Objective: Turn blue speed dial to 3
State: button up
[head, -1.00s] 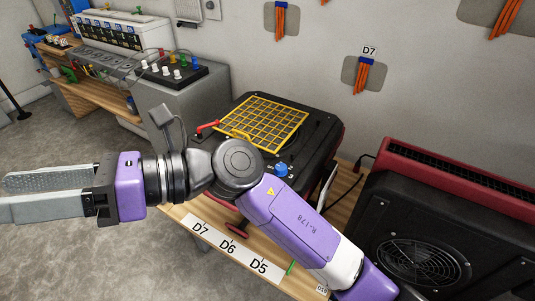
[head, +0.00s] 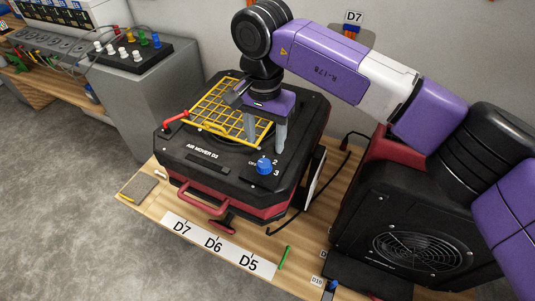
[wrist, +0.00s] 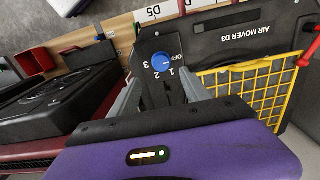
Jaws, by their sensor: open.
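The blue speed dial (head: 264,167) sits on the top panel of the black and red air mover D3 (head: 203,165), near its front right corner. The labels 2 and 3 show beside it. In the wrist view the dial (wrist: 161,62) has OFF, 1, 2 and 3 around it; I cannot tell for sure which one it points to. My gripper (head: 265,146) points down over the panel, just behind the dial, open and empty. In the wrist view the open fingers (wrist: 162,80) stand to either side below the dial, apart from it.
A yellow grille (head: 215,108) and a red handle (head: 174,118) lie left of my gripper. A second black and red blower (head: 400,215) stands to the right under my arm. The wooden bench front carries labels D7, D6 and D5 (head: 248,262).

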aim_at(264, 163)
jog(key=shift+a+f+p, duration=0.15)
jog(key=shift+f+p, duration=0.2)
jog(key=shift+f, duration=3.6)
grip_shut()
